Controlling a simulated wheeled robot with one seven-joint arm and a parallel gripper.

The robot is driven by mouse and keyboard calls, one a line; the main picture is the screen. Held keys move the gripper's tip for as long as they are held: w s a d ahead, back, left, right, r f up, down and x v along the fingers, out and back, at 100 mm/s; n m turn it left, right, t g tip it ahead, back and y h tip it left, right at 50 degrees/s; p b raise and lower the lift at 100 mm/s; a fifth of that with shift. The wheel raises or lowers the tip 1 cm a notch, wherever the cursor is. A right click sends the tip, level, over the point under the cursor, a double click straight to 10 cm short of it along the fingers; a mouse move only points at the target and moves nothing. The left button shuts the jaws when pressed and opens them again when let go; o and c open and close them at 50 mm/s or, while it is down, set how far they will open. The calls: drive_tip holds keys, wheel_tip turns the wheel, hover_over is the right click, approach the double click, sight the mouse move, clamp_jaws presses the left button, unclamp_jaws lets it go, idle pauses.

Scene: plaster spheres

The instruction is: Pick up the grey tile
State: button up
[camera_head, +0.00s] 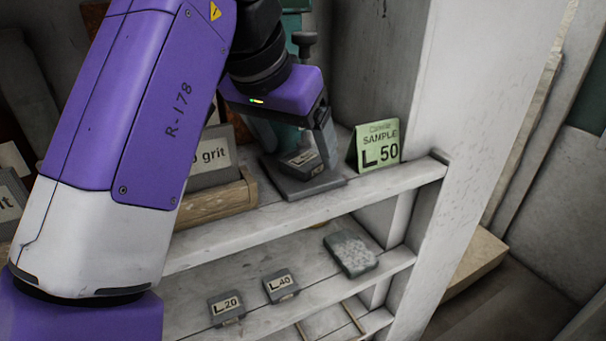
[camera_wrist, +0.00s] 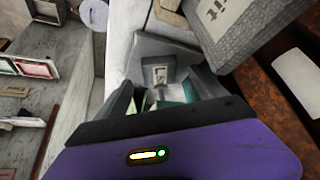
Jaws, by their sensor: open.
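A small grey tile (camera_head: 302,163) with a pale label lies on a dark grey base plate (camera_head: 325,185) on the upper shelf. It also shows in the wrist view (camera_wrist: 160,74), between and just beyond my fingers. My gripper (camera_head: 297,146) is open, with its fingers pointing down over the tile. In the wrist view my gripper (camera_wrist: 163,93) has a finger on each side of the tile. I cannot tell whether either finger touches it.
A green card (camera_head: 378,147) reading "SAMPLE L 50" stands right of the base. A grey "grit" block (camera_head: 208,160) sits left in a wooden holder (camera_head: 222,205). The lower shelf holds tiles L20 (camera_head: 226,307) and L40 (camera_head: 281,286), plus a speckled block (camera_head: 350,254).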

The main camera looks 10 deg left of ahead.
drive_tip(key=shift+b+x, duration=0.5)
drive_tip(key=shift+x, duration=0.7)
clamp_jaws()
drive_tip(key=shift+r, duration=0.2)
